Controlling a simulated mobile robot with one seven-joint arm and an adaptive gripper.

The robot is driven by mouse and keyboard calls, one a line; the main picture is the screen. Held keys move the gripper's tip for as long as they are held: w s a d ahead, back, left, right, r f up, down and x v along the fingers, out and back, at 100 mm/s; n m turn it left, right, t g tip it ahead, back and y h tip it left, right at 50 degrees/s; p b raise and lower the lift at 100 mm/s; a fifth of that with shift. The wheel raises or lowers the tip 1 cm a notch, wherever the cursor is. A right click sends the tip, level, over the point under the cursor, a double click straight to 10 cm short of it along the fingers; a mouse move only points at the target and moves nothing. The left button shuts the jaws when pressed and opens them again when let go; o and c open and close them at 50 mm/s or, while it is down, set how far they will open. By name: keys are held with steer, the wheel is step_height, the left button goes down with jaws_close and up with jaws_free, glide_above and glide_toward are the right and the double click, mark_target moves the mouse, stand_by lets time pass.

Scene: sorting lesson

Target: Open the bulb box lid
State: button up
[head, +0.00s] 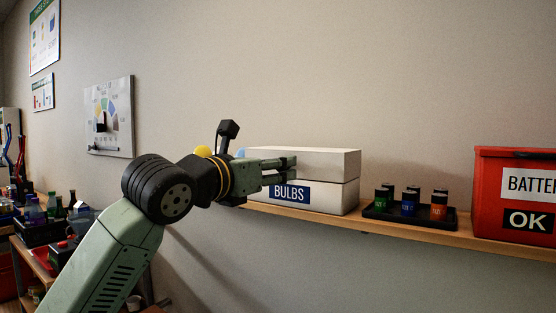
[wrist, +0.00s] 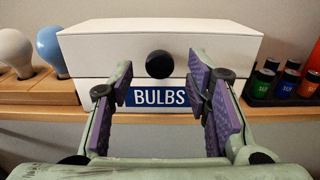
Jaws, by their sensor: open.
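The bulb box (head: 335,196) is a white box on a wooden wall shelf, with a blue BULBS label (head: 289,192) on its front. Its white lid (head: 325,162) is down on the box. In the wrist view the lid (wrist: 200,50) has a round black knob (wrist: 160,64) on its front face, above the label (wrist: 159,97). My gripper (head: 290,168) is in front of the box. In the wrist view my gripper (wrist: 160,90) is open, with a purple-padded finger on each side of the knob. The fingers appear clear of the knob. The knob is hidden in the head view.
Right of the box, a black tray (head: 410,214) holds several batteries, and a red battery box (head: 515,195) stands farther right. In the wrist view a wooden holder (wrist: 40,92) with a white bulb (wrist: 15,50) and a blue bulb (wrist: 52,50) stands left. The shelf (head: 375,229) backs onto a wall.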

steer(key=shift+x, duration=1.05)
jaws_close()
